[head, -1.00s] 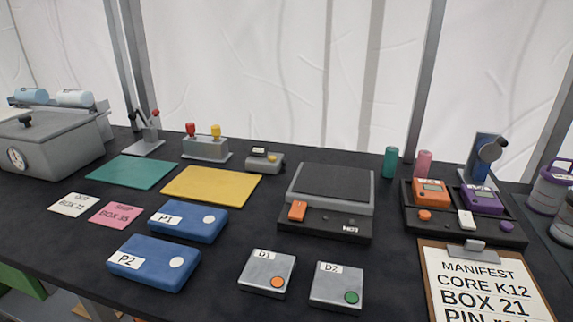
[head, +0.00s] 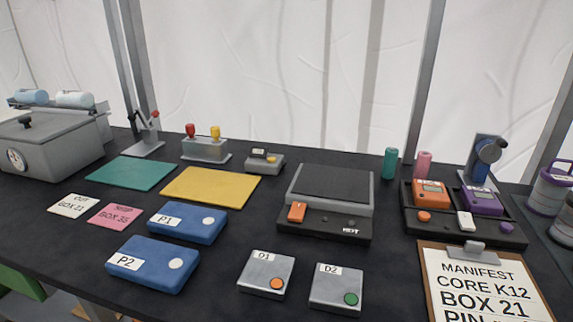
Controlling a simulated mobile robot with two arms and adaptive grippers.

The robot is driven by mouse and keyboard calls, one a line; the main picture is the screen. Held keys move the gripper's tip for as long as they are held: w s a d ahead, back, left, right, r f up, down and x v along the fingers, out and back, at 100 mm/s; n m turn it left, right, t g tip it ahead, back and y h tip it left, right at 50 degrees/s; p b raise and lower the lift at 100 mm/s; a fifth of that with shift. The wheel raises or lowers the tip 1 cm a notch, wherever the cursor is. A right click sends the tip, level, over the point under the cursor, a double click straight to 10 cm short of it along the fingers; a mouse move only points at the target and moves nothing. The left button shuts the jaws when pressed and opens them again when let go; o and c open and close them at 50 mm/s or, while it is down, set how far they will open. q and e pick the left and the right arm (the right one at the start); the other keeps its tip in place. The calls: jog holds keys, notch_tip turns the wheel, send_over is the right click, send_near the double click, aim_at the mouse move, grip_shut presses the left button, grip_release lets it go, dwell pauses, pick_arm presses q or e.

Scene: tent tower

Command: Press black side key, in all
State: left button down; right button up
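A grey device (head: 329,211) with a dark flat top plate stands mid-table. Its black front strip carries an orange key (head: 297,212), small dark knobs or keys (head: 325,218) and a small lit text field (head: 350,231), too small to read surely. I cannot tell for certain which part is the black side key; the device's far side is hidden. Neither of my grippers is in view.
Blue boxes P1 (head: 180,225) and P2 (head: 148,268) lie left of the device. Grey boxes D1 (head: 262,268) and D2 (head: 333,282) lie in front. A black tray (head: 450,233) with orange and purple units and a manifest clipboard (head: 500,285) are right.

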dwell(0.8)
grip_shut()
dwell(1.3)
